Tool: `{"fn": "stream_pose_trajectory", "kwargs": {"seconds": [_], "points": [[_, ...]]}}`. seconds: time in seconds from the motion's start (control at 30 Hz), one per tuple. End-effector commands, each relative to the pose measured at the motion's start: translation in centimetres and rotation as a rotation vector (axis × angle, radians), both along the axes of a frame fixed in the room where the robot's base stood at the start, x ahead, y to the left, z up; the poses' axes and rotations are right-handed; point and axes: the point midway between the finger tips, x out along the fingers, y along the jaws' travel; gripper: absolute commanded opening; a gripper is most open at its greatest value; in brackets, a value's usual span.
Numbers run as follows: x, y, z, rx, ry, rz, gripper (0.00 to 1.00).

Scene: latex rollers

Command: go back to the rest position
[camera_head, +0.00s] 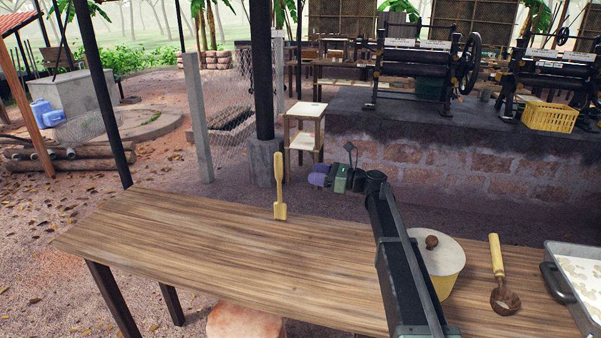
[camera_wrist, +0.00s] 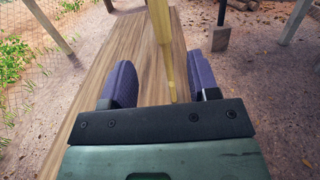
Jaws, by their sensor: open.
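My gripper (camera_head: 318,175) is open and empty above the wooden table (camera_head: 190,240), at the end of my arm. In the wrist view its two purple fingers (camera_wrist: 160,68) stand wide apart. A yellow wooden paddle (camera_head: 280,190) stands upright on the table near its far edge, just left of my gripper in the head view. In the wrist view the paddle (camera_wrist: 161,35) shows between the fingers, and neither finger touches it.
A round pot with a pale lid (camera_head: 443,258), a ladle (camera_head: 503,290) and a metal tray (camera_head: 559,290) are on the table's right side. The left half is clear. A small wooden stand (camera_head: 305,130) and roller machines (camera_head: 415,70) stand beyond.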

Motion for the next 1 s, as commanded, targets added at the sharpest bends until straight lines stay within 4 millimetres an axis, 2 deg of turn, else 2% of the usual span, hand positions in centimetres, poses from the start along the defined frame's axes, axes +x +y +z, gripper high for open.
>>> {"fn": "stream_pose_trajectory", "kwargs": {"seconds": [0.37, 0.47, 0.53, 0.57, 0.6, 0.67, 0.7, 0.77, 0.8, 0.9, 1.0], "points": [[-0.1, -0.4, 0.0, -0.004, -0.016, -0.001, 0.55], [-0.3, -0.4, -0.4, -0.060, -0.140, 0.005, 0.55], [-1.8, -0.3, -2.3, -0.212, -0.310, 0.035, 0.55], [-3.4, -0.3, -3.6, -0.308, -0.401, 0.064, 0.55], [-6.2, -0.6, -5.6, -0.455, -0.531, 0.125, 0.55], [-10.9, -1.4, -8.3, -0.676, -0.720, 0.258, 0.55], [-14.2, -2.3, -9.9, -0.810, -0.833, 0.369, 0.55], [-19.3, -4.1, -11.9, -0.991, -0.975, 0.566, 0.55], [-22.8, -5.6, -12.9, -1.095, -1.051, 0.713, 0.55], [-30.9, -9.6, -13.9, -1.282, -1.154, 1.076, 0.55], [-36.6, -12.6, -13.5, -1.389, -1.140, 1.309, 0.55]]}}
